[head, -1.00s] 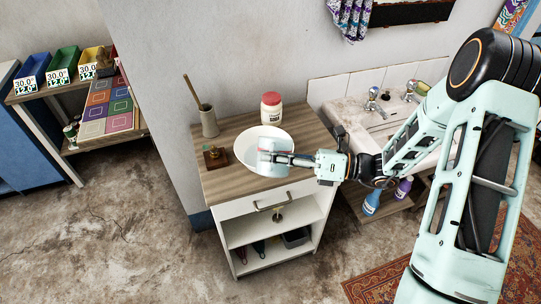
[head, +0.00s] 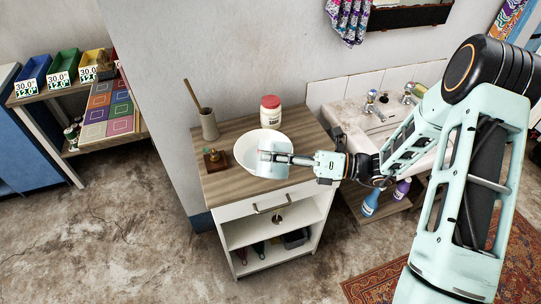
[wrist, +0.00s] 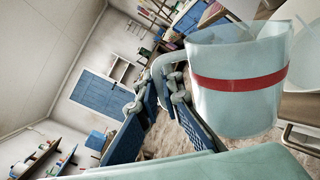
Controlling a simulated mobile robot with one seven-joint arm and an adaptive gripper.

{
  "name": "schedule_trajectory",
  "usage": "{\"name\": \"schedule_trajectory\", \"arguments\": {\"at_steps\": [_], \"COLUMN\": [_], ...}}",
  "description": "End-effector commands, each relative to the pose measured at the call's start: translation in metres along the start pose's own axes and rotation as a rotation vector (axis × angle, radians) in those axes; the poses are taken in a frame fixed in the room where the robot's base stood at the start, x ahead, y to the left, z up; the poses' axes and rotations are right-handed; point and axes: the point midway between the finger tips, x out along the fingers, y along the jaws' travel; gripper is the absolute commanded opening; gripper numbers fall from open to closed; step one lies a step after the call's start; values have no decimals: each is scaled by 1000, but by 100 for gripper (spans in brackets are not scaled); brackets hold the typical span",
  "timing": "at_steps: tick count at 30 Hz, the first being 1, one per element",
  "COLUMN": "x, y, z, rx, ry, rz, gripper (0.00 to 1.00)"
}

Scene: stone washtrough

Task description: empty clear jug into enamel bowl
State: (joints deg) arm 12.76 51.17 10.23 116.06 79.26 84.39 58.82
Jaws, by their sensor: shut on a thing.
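The clear jug (wrist: 238,100) has a red band around it and fills the right of the wrist view. My gripper (wrist: 172,98) is shut on its handle. In the head view the jug (head: 265,176) is a pale, see-through shape over the near part of the white enamel bowl (head: 245,147), and my gripper (head: 285,158) reaches it from the right. The bowl sits on the wooden top of a small cabinet. The room leans strongly in the wrist view. I cannot tell how much the jug holds or whether anything is flowing from it.
A red-lidded jar (head: 271,111) stands just behind the bowl. The sink (head: 370,125) is to the right.

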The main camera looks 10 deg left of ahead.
Motion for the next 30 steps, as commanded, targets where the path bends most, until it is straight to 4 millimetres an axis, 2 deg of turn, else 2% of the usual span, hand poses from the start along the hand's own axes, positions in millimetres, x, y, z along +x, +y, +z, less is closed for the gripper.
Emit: {"name": "schedule_trajectory", "arguments": {"at_steps": [17,30], "x": [0,0], "y": [1,-2], "z": [1,11], "rx": [0,81], "ry": [-1,-1], "rz": [1,2], "gripper": [0,0]}}
